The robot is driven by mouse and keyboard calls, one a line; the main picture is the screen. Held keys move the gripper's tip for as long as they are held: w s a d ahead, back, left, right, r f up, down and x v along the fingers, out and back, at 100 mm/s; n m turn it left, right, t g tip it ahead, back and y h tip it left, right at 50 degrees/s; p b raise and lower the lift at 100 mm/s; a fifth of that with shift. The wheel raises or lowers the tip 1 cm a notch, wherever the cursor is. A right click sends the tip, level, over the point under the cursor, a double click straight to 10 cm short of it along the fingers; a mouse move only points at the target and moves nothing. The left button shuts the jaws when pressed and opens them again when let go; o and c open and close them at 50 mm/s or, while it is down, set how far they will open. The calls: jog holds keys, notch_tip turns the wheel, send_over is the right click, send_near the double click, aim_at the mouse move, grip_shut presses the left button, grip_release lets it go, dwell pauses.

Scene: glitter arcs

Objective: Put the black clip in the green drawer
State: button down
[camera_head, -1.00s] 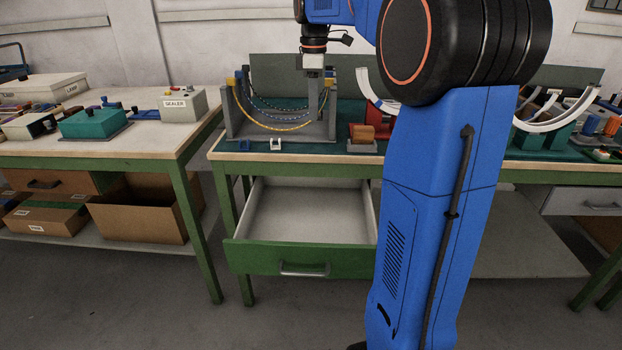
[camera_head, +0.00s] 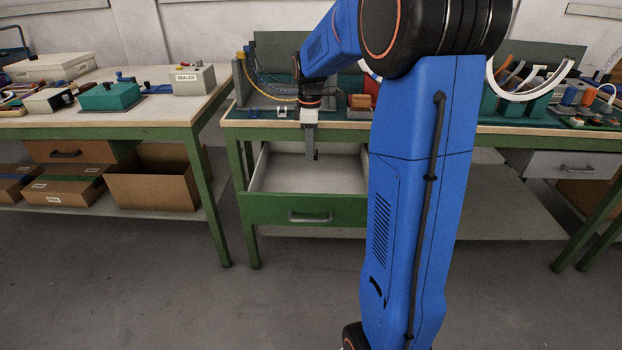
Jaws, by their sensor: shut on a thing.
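The green drawer (camera_head: 275,210) is pulled open below the middle bench; its pale inside (camera_head: 277,174) looks empty where I can see it. My gripper (camera_head: 312,155) points straight down over the drawer opening, in front of the bench edge. It is shut on a small dark thing, which I take for the black clip; its outline blends with the dark fingers. I cannot tell how far the fingertips are above the drawer floor. My blue arm hides the right end of the drawer.
A blue clip (camera_head: 255,113) and a white clip (camera_head: 281,112) lie near the bench's front edge. A grey rack with hanging cables (camera_head: 262,95) and an orange-brown block (camera_head: 360,101) stand behind. A sealer box (camera_head: 194,79) is on the left bench.

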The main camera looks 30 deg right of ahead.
aim_at(310, 180)
jog(key=shift+f, duration=4.15)
jog(key=shift+f, duration=0.1)
jog(key=c, duration=1.6)
grip_release()
notch_tip(310, 180, up, 12)
jog(key=shift+r, duration=0.1)
jog(key=s+a+r+m+t, duration=0.1)
jog(key=s+a+r+m, duration=0.2)
jog(key=s+a, duration=0.4)
jog(key=s+a+f+m+t, duration=0.1)
jog(key=s+a+m, duration=0.1)
jog(key=s, duration=0.6)
jog(key=s+a+f+m+t, duration=0.1)
jog(key=s+a+f+m, duration=0.1)
jog(key=s, duration=0.6)
jog(key=s+a+f+m+t, duration=0.1)
jog(key=s+a+m, duration=0.3)
jog(key=s, duration=0.4)
jog(key=shift+s+a+f+t, duration=0.25)
jog(key=shift+s+f+t, duration=0.1)
jog(key=shift+f+t, duration=0.1)
